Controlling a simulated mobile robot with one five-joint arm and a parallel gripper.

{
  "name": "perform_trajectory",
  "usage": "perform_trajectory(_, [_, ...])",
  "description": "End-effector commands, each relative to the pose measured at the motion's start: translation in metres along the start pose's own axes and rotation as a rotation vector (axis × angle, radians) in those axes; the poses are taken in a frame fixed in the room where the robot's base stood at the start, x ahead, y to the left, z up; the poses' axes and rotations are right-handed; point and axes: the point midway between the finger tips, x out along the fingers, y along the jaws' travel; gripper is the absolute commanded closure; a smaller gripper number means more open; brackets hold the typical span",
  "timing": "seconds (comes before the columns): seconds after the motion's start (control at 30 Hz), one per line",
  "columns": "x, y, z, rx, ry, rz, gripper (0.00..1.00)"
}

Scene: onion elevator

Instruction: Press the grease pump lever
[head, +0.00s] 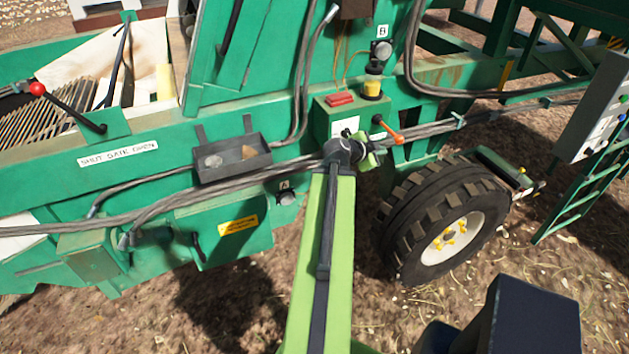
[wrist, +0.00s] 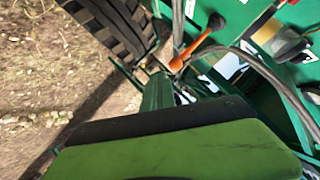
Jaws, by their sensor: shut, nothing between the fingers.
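The grease pump lever (head: 387,129) is a short lever with a black pivot and an orange handle. It sticks out from the green machine's side below a small pump with a yellow reservoir (head: 372,86). In the wrist view the lever (wrist: 198,50) points down-left to a round orange knob. My gripper (head: 371,158) is shut and empty, just below and left of the orange handle in the head view. I cannot tell whether it touches the handle. In the wrist view my green and black gripper body fills the bottom, and the fingertips are not clear.
Grey hoses (head: 440,129) run along the machine's side. A large tyre (head: 425,215) stands below right of the lever. A grey tray (head: 232,158) and a red block (head: 340,99) are to the left. A control box (head: 598,110) stands at right.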

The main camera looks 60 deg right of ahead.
Motion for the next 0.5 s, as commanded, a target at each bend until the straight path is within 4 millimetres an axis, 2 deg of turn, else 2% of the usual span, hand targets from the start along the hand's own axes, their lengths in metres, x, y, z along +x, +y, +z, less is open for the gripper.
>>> perform_trajectory(0.43, [-0.0004, -0.0004, 0.0007, -0.001, -0.001, -0.001, 1.00])
perform_trajectory(0.5, [-0.0040, -0.0028, 0.0088, -0.017, -0.013, -0.001, 1.00])
